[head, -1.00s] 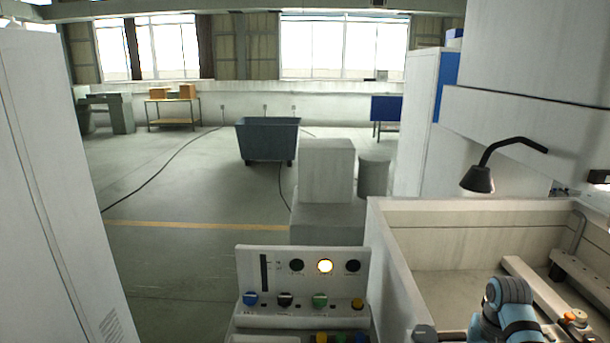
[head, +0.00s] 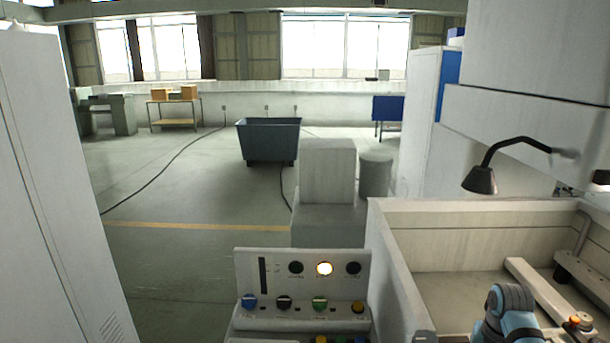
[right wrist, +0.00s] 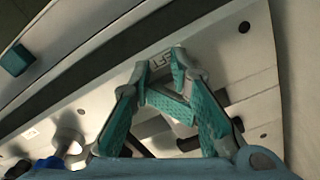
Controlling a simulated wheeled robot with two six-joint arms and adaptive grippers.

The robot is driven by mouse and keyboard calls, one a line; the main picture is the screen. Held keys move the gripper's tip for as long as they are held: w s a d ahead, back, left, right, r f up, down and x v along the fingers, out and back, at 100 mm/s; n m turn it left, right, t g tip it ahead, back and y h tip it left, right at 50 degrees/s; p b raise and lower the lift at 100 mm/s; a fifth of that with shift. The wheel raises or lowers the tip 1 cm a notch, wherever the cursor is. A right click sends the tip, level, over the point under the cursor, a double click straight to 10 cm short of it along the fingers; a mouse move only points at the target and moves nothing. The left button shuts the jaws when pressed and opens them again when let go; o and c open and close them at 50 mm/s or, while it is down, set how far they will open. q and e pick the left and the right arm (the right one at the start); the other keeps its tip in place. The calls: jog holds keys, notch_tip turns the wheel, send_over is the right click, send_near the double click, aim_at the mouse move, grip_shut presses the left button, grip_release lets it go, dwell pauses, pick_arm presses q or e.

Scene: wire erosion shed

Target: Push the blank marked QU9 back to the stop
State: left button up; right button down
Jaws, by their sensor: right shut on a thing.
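My right gripper (right wrist: 162,64) shows in the right wrist view, with teal-padded fingers. My left gripper is not in view.
A pale bar (head: 535,285) and an orange-topped fitting (head: 578,322) lie in the tank. A black lamp (head: 480,180) hangs over it. A control panel (head: 300,275) stands left of the tank. A teal block (right wrist: 15,60) sits at the wrist view's left.

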jog(key=shift+w+b, duration=0.45)
jog(key=shift+w, duration=0.05)
jog(key=shift+w+b, duration=0.35)
jog(key=shift+w, duration=0.05)
jog(key=shift+r, duration=0.1)
jog(key=shift+s+r+p, duration=0.1)
jog(key=shift+s+p, duration=0.15)
jog(key=shift+p, duration=0.4)
jog(key=shift+s+p, duration=0.35)
jog(key=shift+p, duration=0.3)
jog(key=shift+s, duration=0.15)
jog(key=shift+s+f, duration=0.15)
jog(key=shift+f, duration=0.05)
